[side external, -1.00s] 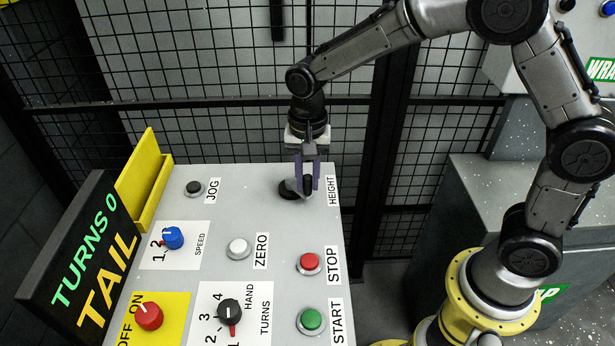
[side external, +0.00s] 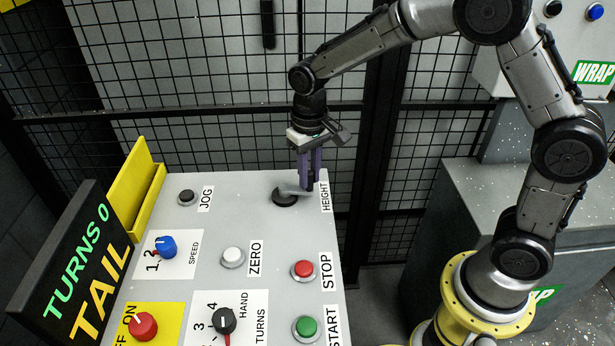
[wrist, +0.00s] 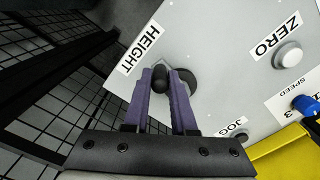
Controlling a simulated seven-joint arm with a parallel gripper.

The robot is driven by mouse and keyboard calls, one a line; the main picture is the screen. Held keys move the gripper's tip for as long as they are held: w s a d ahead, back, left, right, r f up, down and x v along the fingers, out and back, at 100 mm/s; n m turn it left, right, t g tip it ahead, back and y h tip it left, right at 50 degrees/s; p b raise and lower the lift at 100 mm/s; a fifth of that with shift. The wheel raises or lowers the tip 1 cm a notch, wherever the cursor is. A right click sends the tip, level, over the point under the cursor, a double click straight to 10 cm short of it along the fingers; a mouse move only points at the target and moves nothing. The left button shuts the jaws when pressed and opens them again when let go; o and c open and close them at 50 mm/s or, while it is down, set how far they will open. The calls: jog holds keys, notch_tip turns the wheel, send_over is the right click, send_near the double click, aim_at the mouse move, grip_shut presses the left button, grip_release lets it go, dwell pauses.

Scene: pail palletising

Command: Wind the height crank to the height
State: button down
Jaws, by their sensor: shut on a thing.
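The height crank (side external: 284,198) is a dark round hub with a grey arm on the panel's far right corner, beside the HEIGHT label (side external: 325,197). Its arm points right, toward my gripper. My gripper (side external: 307,187) points down with purple fingers shut on the crank's knob. In the wrist view the dark knob (wrist: 160,78) sits between the two fingertips, and the crank hub (wrist: 187,84) shows partly behind the right finger. The display (side external: 75,255) reads "TURNS 0" and "TAIL".
The grey panel (side external: 230,205) also carries a JOG button (side external: 187,196), a white ZERO button (side external: 232,256), a blue SPEED knob (side external: 164,246), a red STOP button (side external: 302,269) and a green START button (side external: 306,328). A yellow holder (side external: 138,205) stands at its left edge. Mesh fencing is behind.

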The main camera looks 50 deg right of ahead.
jog(key=shift+w+d+r+n, duration=0.1)
jog(key=shift+w+d+n, duration=0.3)
jog(key=shift+n, duration=0.6)
jog(key=c, duration=0.7)
grip_release()
jog(key=shift+c, duration=0.2)
notch_tip(320, 180, up, 14)
